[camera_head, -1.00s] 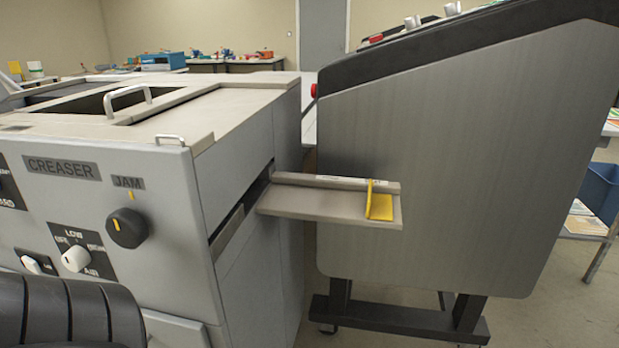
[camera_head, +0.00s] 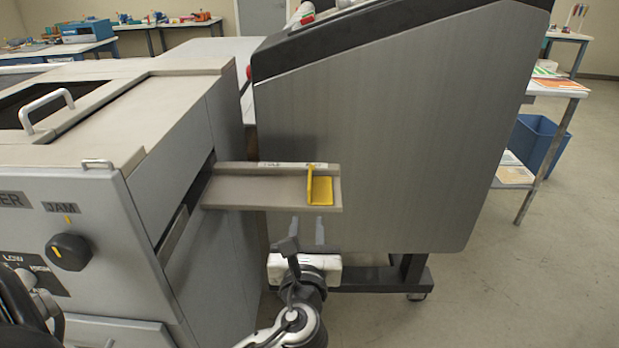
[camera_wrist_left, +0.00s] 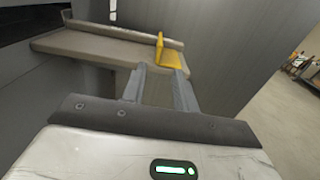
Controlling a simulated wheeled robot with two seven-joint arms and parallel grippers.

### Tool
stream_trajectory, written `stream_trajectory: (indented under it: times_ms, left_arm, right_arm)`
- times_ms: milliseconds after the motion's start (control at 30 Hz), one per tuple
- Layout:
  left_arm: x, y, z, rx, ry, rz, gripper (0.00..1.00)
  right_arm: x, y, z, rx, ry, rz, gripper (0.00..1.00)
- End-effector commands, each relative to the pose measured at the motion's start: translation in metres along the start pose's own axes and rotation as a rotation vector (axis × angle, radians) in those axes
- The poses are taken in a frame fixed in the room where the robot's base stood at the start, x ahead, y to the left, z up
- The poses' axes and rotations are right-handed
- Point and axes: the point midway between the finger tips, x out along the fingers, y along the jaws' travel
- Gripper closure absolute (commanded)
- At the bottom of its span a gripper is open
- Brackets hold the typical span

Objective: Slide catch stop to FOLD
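The yellow L-shaped catch stop (camera_head: 320,190) stands near the right end of the grey catch tray (camera_head: 250,192), which sticks out from the creaser's side. Small white labels run along the tray's back rail; their words are too small to read surely. The stop stands by the right-hand label. My left gripper (camera_head: 306,222) is just in front of and below the tray, under the stop, with fingers apart and empty. In the left wrist view its fingers (camera_wrist_left: 160,72) point toward the yellow stop (camera_wrist_left: 167,52), apart from it. My right gripper is not in view.
The creaser (camera_head: 110,220) with its dark knob (camera_head: 69,252) stands at left. A large grey slanted machine (camera_head: 390,150) stands close behind the tray. A side table (camera_head: 560,86) and a blue bin (camera_head: 538,145) are at right. Floor is free at lower right.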

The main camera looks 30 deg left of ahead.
Motion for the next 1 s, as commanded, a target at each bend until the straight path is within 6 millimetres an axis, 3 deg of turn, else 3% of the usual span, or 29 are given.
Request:
stream_trajectory:
  times_ms: [600,800,1000]
  left_arm:
    - [0.124,0.000,0.001,-0.007,0.001,0.000,0.71]
    - [0.144,0.000,0.000,-0.006,0.002,-0.001,0.71]
    - [0.148,0.000,-0.001,-0.007,0.004,-0.002,0.71]
  right_arm:
    - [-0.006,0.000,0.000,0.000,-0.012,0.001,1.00]
    - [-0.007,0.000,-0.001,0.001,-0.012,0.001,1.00]
    - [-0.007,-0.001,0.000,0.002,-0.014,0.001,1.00]
